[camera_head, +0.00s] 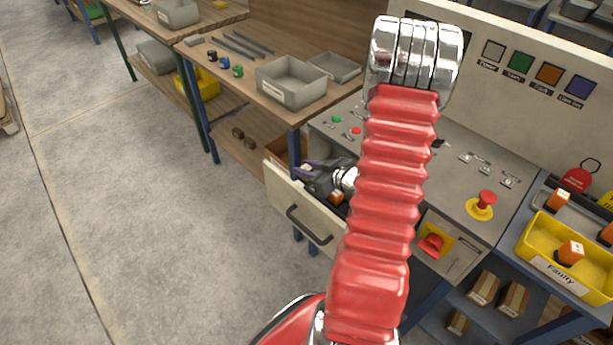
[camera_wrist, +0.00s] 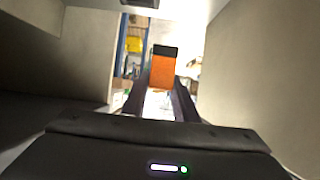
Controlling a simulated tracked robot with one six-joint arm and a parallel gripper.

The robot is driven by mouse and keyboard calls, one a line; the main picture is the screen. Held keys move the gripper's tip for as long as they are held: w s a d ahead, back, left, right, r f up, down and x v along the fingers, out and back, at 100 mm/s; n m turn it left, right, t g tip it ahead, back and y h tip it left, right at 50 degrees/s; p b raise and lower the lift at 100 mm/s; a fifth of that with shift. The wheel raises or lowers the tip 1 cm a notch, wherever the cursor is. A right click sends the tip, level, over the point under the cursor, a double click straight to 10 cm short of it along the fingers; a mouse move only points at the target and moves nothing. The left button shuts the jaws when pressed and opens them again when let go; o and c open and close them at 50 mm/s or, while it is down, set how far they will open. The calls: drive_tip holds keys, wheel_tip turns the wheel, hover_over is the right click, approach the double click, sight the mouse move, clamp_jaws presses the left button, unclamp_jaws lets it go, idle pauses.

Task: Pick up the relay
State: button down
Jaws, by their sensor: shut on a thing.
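My gripper (camera_wrist: 163,85) is shut on an orange relay (camera_wrist: 163,68) with a dark end, which sits between the fingers in the wrist view. In the head view my gripper (camera_head: 312,172) is at the open drawer (camera_head: 297,213), partly hidden by my red arm. A small orange piece (camera_head: 337,197) shows in the drawer beside the gripper; I cannot tell whether it is the held relay or another. Pale drawer walls (camera_wrist: 240,75) stand on both sides of the fingers in the wrist view.
A yellow bin (camera_head: 545,268) labelled Faulty holds orange relays on the right. The panel has a red button (camera_head: 487,197) and a red rotary switch (camera_head: 432,243). A grey bin (camera_head: 291,82) stands on the wooden bench (camera_head: 262,98). The floor at left is clear.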

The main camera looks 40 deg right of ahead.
drive_tip(key=shift+r, duration=0.75)
idle(0.4)
